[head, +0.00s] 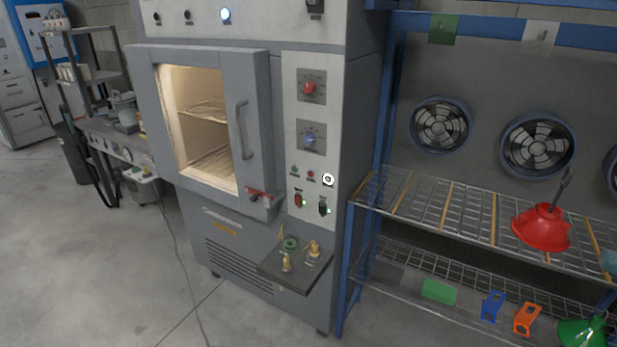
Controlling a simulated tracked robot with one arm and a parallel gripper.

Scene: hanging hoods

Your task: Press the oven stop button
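The grey oven (212,240) stands left of centre in the head view, its lit door window (200,130) showing wire racks inside. Its light control panel (323,110) is on the right of the door. The panel has a red knob (309,88) at the top and a blue knob (310,139) below it. Under these are a small green button (295,170), a small red button (311,174) and a white ring with a dark centre (328,179). The labels are too small to read. My gripper is not in view.
Below the panel, a dark shelf (262,274) with brass fittings juts forward. A red latch (258,194) sits at the door's lower right. A blue-framed wire rack (470,210) on the right holds a red hood (541,228). The floor in front is mostly clear, with a cable at left.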

